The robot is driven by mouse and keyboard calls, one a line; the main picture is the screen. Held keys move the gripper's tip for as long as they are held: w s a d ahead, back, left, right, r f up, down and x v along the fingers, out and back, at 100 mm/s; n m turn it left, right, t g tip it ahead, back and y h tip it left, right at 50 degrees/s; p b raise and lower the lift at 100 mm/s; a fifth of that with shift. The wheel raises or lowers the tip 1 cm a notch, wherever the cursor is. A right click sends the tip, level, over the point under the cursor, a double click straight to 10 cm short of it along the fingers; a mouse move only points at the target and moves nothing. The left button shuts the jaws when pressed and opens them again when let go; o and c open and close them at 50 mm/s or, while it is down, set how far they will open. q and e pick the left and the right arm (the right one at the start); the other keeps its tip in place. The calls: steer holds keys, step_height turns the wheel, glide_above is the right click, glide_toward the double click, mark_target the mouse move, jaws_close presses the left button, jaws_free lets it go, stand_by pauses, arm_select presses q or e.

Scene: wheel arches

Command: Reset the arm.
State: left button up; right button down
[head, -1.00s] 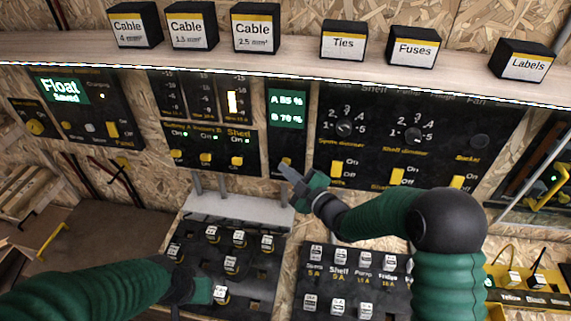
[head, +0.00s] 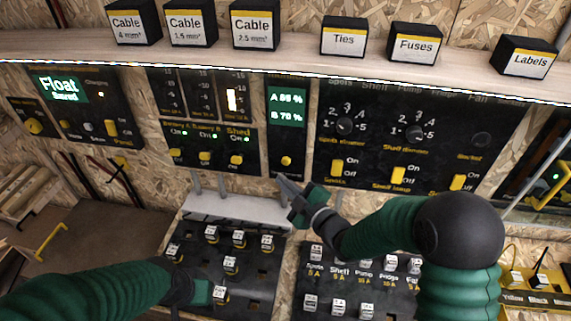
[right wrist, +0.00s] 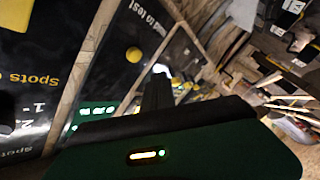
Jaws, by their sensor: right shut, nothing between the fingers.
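My right arm comes in from the right in the head view. Its gripper (head: 287,188) is shut and empty, just below the narrow A/B percentage panel (head: 287,135) with its yellow knob. In the right wrist view its dark finger (right wrist: 157,92) points toward the wall panels, near a yellow knob (right wrist: 133,54). My left arm comes in from the lower left. Its gripper (head: 215,293) is low over the left black fuse board (head: 255,290), beside a fuse there; whether its jaws are open or shut is not clear.
A shelf (head: 300,62) with labelled boxes runs above. The switch panel (head: 400,130) with dials is on the right, the Float panel (head: 80,110) on the left. A second fuse board (head: 330,285) lies under my right arm. A grey ledge (head: 235,208) sits below the panels.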

steer(key=shift+s+a, duration=0.2)
steer(key=shift+s, duration=0.65)
steer(key=s+d+f+m+g+h, duration=0.2)
steer(key=s+d+f+m+h, duration=0.15)
steer(key=d, duration=0.25)
steer(key=s+d+f+m+g+h, duration=0.2)
steer(key=d+f+m+h, duration=0.2)
steer(key=d, duration=0.2)
steer(key=s+d+f+m+g+h, duration=0.1)
steer(key=s+d+m+g, duration=0.2)
steer(key=s, duration=0.6)
steer(key=s+d+f+m+g+h, duration=0.1)
steer(key=s+d+m+g, duration=0.3)
steer(key=s, duration=0.6)
steer(key=shift+f+m+g, duration=0.3)
steer(key=shift+f+m, duration=0.45)
steer(key=shift+m, duration=0.3)
steer(key=shift+r, duration=0.1)
